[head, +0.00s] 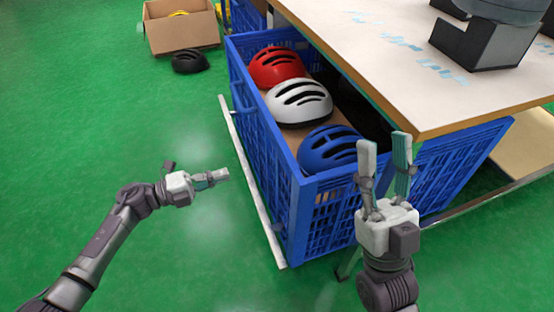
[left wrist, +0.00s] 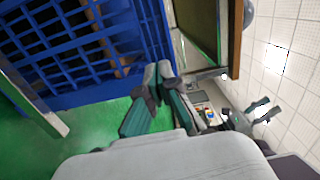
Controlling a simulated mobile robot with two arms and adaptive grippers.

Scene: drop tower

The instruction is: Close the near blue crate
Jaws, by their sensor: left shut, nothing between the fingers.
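The near blue crate (head: 277,170) is a slatted plastic bin that sticks out from under the table, its left part in the open. In it lie a red helmet (head: 276,66), a white helmet (head: 299,102) and a blue helmet (head: 328,149). My left gripper (head: 226,174) is shut and empty, to the left of the crate's long outer side and apart from it. The crate's slatted wall (left wrist: 75,88) fills the upper left of the left wrist view. My right gripper (head: 385,142) is open and empty, in front of the crate's near end; its fingers point up.
The table (head: 390,62) overhangs the crate's right part and carries a dark grey device (head: 478,45). A cardboard box (head: 182,30) and a black helmet (head: 189,61) sit at the back left. The green floor at left is clear.

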